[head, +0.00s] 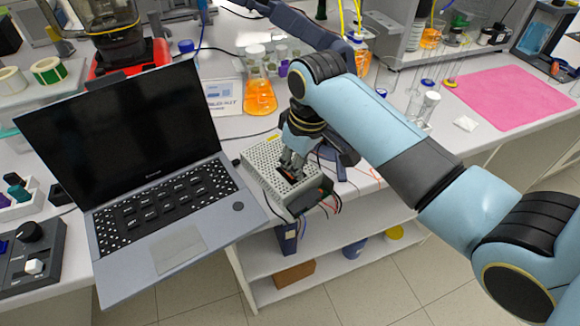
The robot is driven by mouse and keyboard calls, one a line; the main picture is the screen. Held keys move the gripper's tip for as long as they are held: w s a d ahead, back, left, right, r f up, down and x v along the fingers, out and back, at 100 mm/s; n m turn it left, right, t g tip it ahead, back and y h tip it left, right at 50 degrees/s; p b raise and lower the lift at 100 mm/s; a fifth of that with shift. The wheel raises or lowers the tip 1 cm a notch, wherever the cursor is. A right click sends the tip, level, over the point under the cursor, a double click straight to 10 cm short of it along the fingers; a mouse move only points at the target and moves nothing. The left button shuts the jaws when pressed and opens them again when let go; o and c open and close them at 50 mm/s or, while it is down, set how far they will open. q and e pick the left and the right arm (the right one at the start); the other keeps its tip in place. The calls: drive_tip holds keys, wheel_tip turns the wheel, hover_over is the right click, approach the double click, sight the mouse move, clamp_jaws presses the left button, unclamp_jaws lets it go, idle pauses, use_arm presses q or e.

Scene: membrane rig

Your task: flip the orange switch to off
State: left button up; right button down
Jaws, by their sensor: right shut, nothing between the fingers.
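A white perforated box (262,158) stands at the front edge of the bench, right of the laptop. My right gripper (290,172) points down onto the top of this box, with its fingers shut and nothing held. A small dark and orange part shows right at the fingertips; it looks like the orange switch, but the fingers cover most of it. I cannot tell which way the switch is set, nor whether the fingers touch it. My left gripper is not in view.
An open laptop (165,250) sits close on the left and overhangs the bench edge. Loose wires hang from the box's front right. An orange flask (260,95) stands behind the box. A pink mat (510,97) lies at the right, and shelves (330,248) are below the bench.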

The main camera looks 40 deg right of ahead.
wheel_tip(320, 180, up, 2)
drive_tip(key=shift+r+p, duration=0.2)
drive_tip(key=shift+p, duration=0.8)
drive_tip(key=shift+r, duration=2.3)
